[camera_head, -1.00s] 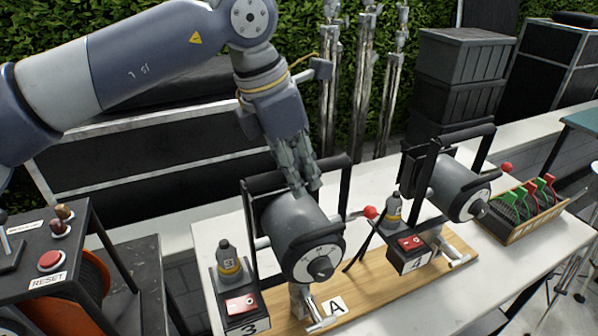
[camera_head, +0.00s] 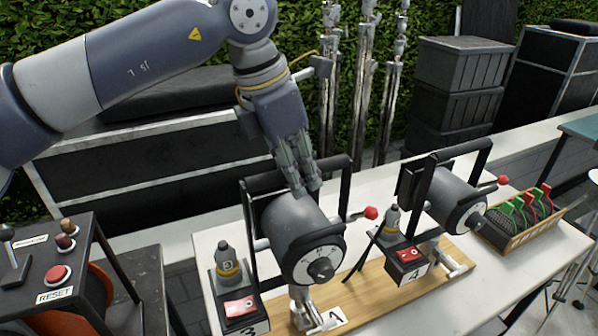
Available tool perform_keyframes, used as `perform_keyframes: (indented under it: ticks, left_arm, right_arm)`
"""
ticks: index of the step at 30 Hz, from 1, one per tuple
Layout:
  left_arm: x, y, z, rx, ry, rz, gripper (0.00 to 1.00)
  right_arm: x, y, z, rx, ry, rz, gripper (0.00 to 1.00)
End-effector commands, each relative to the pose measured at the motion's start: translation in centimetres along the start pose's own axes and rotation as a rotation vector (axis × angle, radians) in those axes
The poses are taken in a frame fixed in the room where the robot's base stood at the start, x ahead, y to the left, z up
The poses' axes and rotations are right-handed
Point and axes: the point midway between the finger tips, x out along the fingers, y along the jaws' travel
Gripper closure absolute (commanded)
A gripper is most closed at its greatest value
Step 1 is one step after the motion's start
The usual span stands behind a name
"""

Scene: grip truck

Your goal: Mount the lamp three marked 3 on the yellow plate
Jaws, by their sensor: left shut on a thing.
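The lamp marked 3 (camera_head: 291,229) is a grey drum with a black yoke, a white dial and a metal clamp. A black box (camera_head: 263,329) at its left carries the 3, a red switch and a small bottle. My left gripper (camera_head: 308,188) is shut on the lamp's top, at the yoke; its exact contact is partly hidden. The yellow plate (camera_head: 376,288) is a wood-coloured board on the white table. The lamp's clamp is over its left part, by the A label (camera_head: 336,318); I cannot tell whether it touches. My right gripper is not in view.
A similar lamp marked 4 (camera_head: 446,204) stands on the board's right part, with a red knob. A wooden crate (camera_head: 528,233) of green and red clamps is at the table's right. A RESET control box (camera_head: 95,245) stands left. Metal stands (camera_head: 357,100) rise behind.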

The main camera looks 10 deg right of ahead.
Motion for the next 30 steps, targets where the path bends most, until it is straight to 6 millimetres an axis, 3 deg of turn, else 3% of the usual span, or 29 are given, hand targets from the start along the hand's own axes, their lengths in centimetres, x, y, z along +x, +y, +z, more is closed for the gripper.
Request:
perform_keyframes:
  ticks: [30]
  left_arm:
    - [-3.1,0.0,1.0,0.001,-0.006,0.002,1.00]
  right_arm:
    - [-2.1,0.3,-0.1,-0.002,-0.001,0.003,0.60]
